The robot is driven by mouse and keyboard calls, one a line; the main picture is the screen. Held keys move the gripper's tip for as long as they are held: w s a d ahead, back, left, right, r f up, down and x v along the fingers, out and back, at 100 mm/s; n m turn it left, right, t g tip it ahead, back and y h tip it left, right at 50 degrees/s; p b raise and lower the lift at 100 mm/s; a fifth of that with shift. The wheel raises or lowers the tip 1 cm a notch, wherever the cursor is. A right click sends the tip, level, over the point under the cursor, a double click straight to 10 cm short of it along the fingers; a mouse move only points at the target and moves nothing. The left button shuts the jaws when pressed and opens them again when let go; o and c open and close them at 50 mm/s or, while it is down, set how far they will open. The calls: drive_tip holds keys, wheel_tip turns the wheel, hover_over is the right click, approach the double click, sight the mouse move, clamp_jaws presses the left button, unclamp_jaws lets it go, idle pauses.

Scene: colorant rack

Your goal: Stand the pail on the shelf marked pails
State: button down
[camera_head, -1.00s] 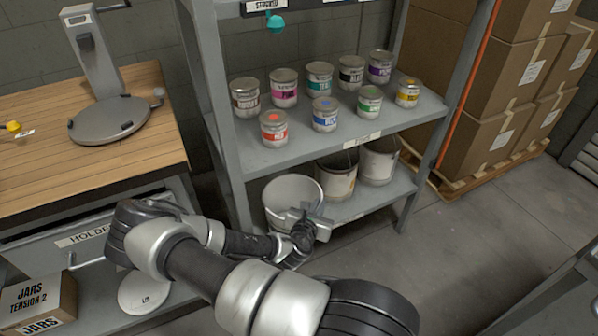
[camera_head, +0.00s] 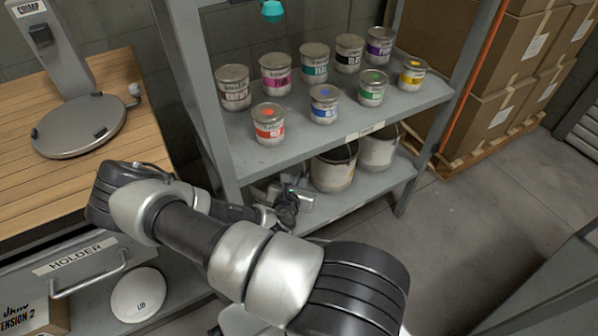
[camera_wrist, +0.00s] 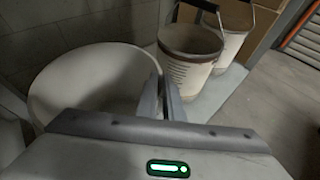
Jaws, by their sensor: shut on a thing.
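The white, open-topped pail (camera_wrist: 85,75) fills the left of the wrist view. My gripper (camera_wrist: 168,103) is shut on the right side of its rim. In the head view my gripper (camera_head: 292,203) is low at the left end of the rack's bottom shelf (camera_head: 345,201), under the middle shelf. There the pail is mostly or wholly hidden by the rack and my arm. Two other pails (camera_head: 334,168) (camera_head: 378,150) stand on that bottom shelf to the right. I cannot tell whether the held pail touches the shelf. No pails label is readable.
Several labelled paint tins (camera_head: 315,65) stand on the middle shelf (camera_head: 310,138), just above my gripper. The rack's front left post (camera_head: 203,100) is close to my arm. A wooden bench (camera_head: 60,175) with a drawer is at left. Stacked cartons (camera_head: 495,70) are at right.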

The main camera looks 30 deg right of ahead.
drive_tip(key=shift+w+f, duration=0.25)
drive_tip(key=shift+w, duration=0.05)
drive_tip(key=shift+s, duration=0.1)
drive_tip(key=c, duration=1.9)
unclamp_jaws()
drive_tip(key=shift+f, duration=0.1)
drive_tip(key=p+v, duration=0.2)
drive_tip(key=v, duration=1)
drive_tip(key=shift+s, duration=0.1)
